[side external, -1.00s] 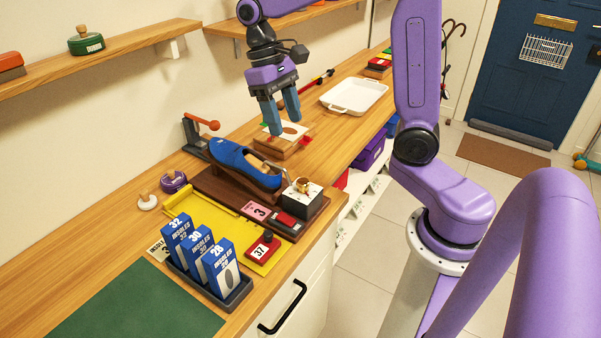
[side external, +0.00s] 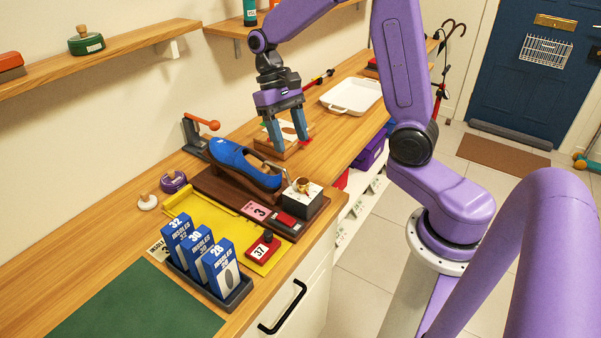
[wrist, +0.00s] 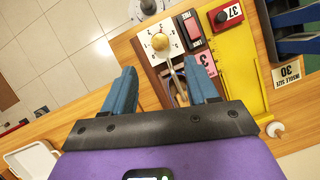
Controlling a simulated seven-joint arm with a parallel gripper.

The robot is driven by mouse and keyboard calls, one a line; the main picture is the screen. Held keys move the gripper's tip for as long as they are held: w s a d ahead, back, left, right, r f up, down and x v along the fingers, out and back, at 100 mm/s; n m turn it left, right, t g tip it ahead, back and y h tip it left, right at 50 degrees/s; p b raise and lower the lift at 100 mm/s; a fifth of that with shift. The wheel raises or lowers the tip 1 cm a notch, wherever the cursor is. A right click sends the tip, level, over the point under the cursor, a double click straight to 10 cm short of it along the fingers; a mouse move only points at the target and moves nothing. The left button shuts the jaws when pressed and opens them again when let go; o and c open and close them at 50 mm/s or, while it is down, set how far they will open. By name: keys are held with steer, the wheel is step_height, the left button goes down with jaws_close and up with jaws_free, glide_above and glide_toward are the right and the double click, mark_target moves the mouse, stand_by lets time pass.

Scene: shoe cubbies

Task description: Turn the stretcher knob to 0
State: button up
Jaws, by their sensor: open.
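The brass stretcher knob (side external: 303,185) sits on a white dial plate on a dark box, at the right end of the wooden stand holding the blue shoe (side external: 243,164). The wrist view shows the round knob (wrist: 160,42) from above on its white dial plate (wrist: 153,50) with dark marks, too small to read. My gripper (side external: 291,146) is open and empty, over the wooden block behind the shoe, apart from the knob. In the wrist view its fingertips (wrist: 160,72) point toward the knob, with a metal rod visible between them. The knob's setting cannot be read.
A pink card with 3 (side external: 256,211) and a red-topped switch (side external: 286,219) lie beside the knob box. A red block with 37 (side external: 263,247), a yellow tray (side external: 217,228) and insole boxes (side external: 197,250) stand in front. A white tray (side external: 351,96) is behind.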

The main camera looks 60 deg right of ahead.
mark_target(303, 181)
steer(key=x, duration=0.9)
steer(key=shift+s+f, duration=0.1)
steer(key=shift+f, duration=0.15)
steer(key=c, duration=1)
